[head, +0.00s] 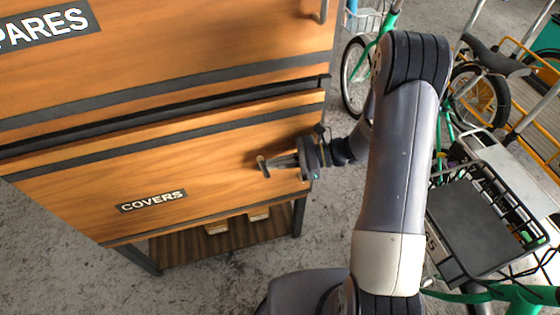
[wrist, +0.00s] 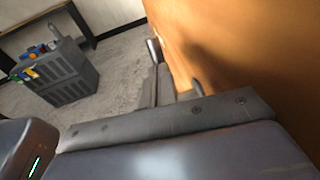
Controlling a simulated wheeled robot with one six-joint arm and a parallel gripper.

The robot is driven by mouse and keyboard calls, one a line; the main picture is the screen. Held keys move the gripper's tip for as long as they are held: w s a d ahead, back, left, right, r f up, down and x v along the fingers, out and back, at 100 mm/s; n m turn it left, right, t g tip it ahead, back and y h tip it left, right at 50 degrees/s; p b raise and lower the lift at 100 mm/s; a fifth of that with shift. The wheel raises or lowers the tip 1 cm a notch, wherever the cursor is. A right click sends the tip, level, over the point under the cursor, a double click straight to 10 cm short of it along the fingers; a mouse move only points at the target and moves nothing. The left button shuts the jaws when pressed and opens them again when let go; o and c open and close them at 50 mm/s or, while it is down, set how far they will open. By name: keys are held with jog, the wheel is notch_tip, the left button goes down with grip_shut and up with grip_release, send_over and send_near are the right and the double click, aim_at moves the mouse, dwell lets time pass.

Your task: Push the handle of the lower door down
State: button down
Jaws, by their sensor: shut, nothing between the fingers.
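The lower door (head: 227,149) is a wooden panel labelled COVERS, with a dark gap along its top edge. It fills the right of the wrist view (wrist: 245,60). Its small metal handle (head: 262,167) stands out from the panel's right part; a metal piece that looks like it shows past the fingers in the wrist view (wrist: 153,51). My gripper (head: 279,160) is shut and empty, reaching in from the right, close in front of the panel with its tips beside the handle. I cannot tell whether they touch. My fingers partly hide the handle.
An upper door (head: 190,45) labelled SPARES, partly cut off, has a handle (head: 323,10) at its right edge. A slatted shelf (head: 225,240) is below the lower door. Bikes and a dark box (head: 478,232) crowd the right. A grey crate (wrist: 60,75) stands on open floor.

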aim_at(264, 165)
jog(key=shift+a+r, duration=0.1)
jog(key=a+h, duration=0.1)
jog(key=h+p, duration=0.1)
jog(key=s+a+h+p, duration=0.1)
jog(key=h, duration=0.1)
jog(key=shift+a+r+n+t, duration=0.3)
jog(key=shift+r+n+t, duration=0.1)
jog(key=s+a+f+t+h+p, duration=0.1)
jog(key=a+f+h+p, duration=0.3)
jog(key=a+h, duration=0.2)
jog(key=shift+s+f+n+t+h, duration=0.15)
jog(key=shift+s+n+t+h, duration=0.2)
jog(key=shift+h, duration=0.45)
jog(key=shift+s+f, duration=0.1)
dwell(0.4)
